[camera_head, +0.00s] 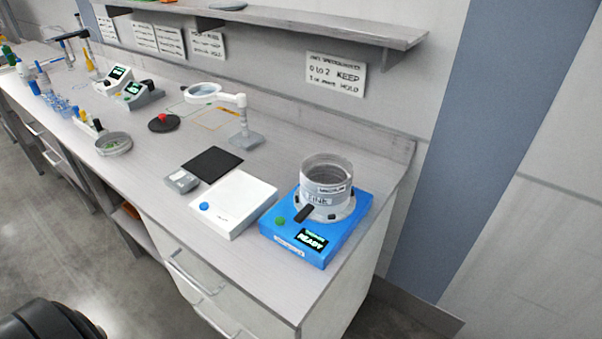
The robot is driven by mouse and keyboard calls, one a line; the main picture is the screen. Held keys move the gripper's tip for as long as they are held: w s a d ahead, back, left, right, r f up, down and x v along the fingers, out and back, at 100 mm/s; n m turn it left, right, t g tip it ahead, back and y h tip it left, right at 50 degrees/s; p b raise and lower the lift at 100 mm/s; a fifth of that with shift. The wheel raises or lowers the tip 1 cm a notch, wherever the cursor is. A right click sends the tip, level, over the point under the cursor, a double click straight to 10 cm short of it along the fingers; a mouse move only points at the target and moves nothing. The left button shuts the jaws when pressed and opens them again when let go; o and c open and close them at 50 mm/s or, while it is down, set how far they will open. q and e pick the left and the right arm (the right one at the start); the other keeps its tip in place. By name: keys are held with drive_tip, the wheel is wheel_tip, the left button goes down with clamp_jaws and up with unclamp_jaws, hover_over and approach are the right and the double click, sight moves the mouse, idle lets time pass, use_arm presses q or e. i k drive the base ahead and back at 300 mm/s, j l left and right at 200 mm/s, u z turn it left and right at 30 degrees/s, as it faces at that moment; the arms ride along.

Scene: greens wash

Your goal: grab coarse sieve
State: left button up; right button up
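A stack of round metallic sieves sits on a blue device (315,238) at the right end of the bench. The upper sieve (327,170) is a grey open-topped ring with a small label that is too small to read surely. The lower ring (318,200) carries a label that seems to read "FINE". The device's screen seems to read "READY". Neither gripper's fingers show in the head view. A dark rounded shape at the bottom left corner may be part of my arm, far from the sieves.
A white box with a blue knob (235,203) stands just left of the blue device. A black pad (212,163), a small scale (183,181) and a magnifier on a stand (243,125) are farther left. A shelf (300,24) overhangs the back. The front right bench corner is clear.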

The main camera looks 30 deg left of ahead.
sight(105, 139)
drive_tip(key=u, duration=2.05)
drive_tip(key=i+j, duration=0.1)
drive_tip(key=j, duration=0.15)
drive_tip(key=i+j, duration=0.1)
drive_tip(key=j, duration=0.15)
drive_tip(key=u, duration=0.05)
